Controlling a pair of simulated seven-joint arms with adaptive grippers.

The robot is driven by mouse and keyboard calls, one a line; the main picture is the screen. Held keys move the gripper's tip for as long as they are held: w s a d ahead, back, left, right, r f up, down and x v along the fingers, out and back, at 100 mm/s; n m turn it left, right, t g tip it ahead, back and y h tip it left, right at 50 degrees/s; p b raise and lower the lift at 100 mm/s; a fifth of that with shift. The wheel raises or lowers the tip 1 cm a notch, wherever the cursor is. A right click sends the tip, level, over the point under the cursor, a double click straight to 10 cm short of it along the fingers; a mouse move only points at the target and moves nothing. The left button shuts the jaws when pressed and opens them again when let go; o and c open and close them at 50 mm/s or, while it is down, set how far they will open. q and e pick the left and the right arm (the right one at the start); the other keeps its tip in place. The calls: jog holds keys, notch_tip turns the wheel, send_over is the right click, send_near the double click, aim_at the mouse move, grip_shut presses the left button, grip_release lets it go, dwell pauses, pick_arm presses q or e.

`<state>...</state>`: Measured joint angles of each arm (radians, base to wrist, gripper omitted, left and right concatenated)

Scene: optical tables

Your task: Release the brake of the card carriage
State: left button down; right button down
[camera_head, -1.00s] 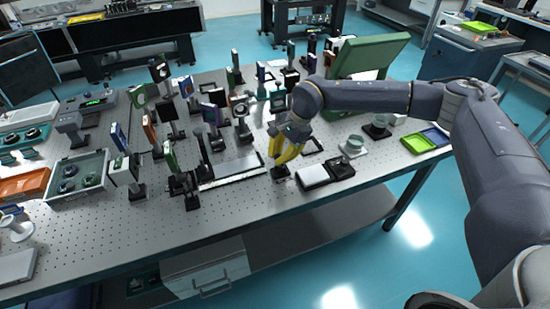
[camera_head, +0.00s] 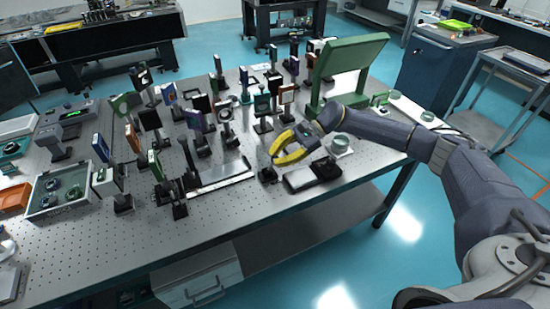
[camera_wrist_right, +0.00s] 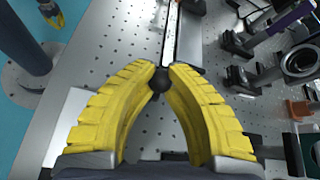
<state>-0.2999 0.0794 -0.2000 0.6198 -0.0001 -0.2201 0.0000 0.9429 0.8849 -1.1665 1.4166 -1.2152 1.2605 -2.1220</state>
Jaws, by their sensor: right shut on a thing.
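My right gripper (camera_head: 274,156) has yellow fingers and lies tilted low over the table, its tips pointing left. In the right wrist view its fingertips (camera_wrist_right: 161,77) are shut around a round black knob (camera_wrist_right: 160,84). A narrow pale rail (camera_wrist_right: 172,35) runs away beyond the knob. In the head view a long rail (camera_head: 222,183) lies on the table left of my gripper, and a small black block (camera_head: 268,174) sits just below the fingertips. I cannot tell which part is the brake. A yellow-fingered gripper, apparently my left (camera_wrist_right: 50,12), shows small at the wrist view's corner.
Many mounted optics stand behind and left of the rail, including a tall black post (camera_head: 188,155). A black-and-white box (camera_head: 313,175) and a round glass dish (camera_head: 340,142) lie close to my right gripper. A large green panel (camera_head: 349,60) stands behind. The table's front strip (camera_head: 150,240) is clear.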

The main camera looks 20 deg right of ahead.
jog(key=shift+d+f, duration=0.1)
jog(key=shift+d, duration=0.05)
dwell(0.3)
jog(key=c, duration=1.2)
grip_release()
jog(key=shift+v, duration=6)
jog(key=shift+d+f, duration=0.1)
